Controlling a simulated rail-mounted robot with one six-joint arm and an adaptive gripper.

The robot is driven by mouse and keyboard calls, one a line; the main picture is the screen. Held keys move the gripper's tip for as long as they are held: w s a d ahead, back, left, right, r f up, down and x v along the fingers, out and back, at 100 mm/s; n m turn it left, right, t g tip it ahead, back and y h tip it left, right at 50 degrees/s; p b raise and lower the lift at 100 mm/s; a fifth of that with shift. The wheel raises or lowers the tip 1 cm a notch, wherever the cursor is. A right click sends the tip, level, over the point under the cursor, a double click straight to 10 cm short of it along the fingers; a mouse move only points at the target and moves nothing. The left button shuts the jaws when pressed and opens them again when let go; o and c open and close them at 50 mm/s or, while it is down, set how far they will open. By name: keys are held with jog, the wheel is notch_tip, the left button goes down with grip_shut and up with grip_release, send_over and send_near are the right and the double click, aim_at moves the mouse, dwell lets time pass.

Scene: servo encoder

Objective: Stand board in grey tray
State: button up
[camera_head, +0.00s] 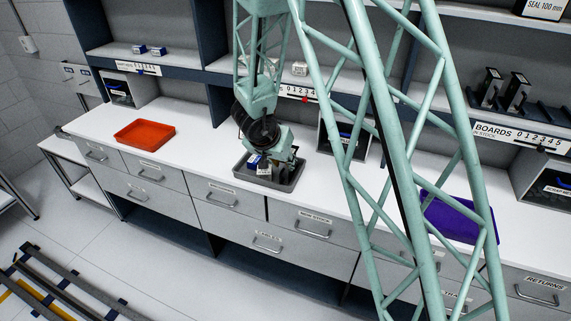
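The grey tray (287,187) sits on the white counter near the middle of the view. My gripper (268,160) is low over it or inside it, pointing down, and hides much of its inside. A small blue and white item (256,163) shows at the gripper's fingers, within the tray's outline. I cannot tell whether the fingers hold it or whether it rests in the tray. Dark upright boards (487,88) stand in a rack on the shelf at right, above a BOARDS label (520,135). The fingertips are too small and covered to read.
An orange tray (145,134) sits on the counter at left and a purple tray (455,219) at right, partly behind my arm. Open dark bins (128,90) stand at the counter's back. Low shelves overhang the rear. Counter between the orange and grey trays is clear.

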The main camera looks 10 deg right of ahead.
jog(key=shift+p+v, duration=0.75)
jog(key=shift+v, duration=1.75)
jog(key=s+a+r+n+t+y, duration=0.1)
jog(key=a+r+y, duration=0.15)
jog(key=r, duration=0.45)
jog(key=a+r+n+t+y, duration=0.1)
jog(key=a+r, duration=0.2)
jog(key=r, duration=0.5)
jog(key=s+a+r+n+y, duration=0.3)
jog(key=s+r, duration=0.8)
jog(key=s+d+r+n+g, duration=0.1)
jog(key=s+r, duration=0.2)
jog(key=s, duration=0.5)
jog(key=s+d+r+n+g, duration=0.1)
jog(key=s+r, duration=0.1)
jog(key=s, duration=0.5)
jog(key=s+d+h, duration=0.1)
jog(key=s+d, duration=0.2)
jog(key=s, duration=0.3)
jog(key=s+d+g, duration=0.1)
jog(key=s+d, duration=0.3)
jog(key=s, duration=0.3)
jog(key=s+d+h, duration=0.1)
jog(key=s+d, duration=0.2)
jog(key=s, duration=0.4)
jog(key=shift+s+d+r+h, duration=0.2)
jog(key=shift+d+r+h, duration=0.05)
jog(key=shift+h, duration=0.1)
jog(key=shift+d, duration=0.1)
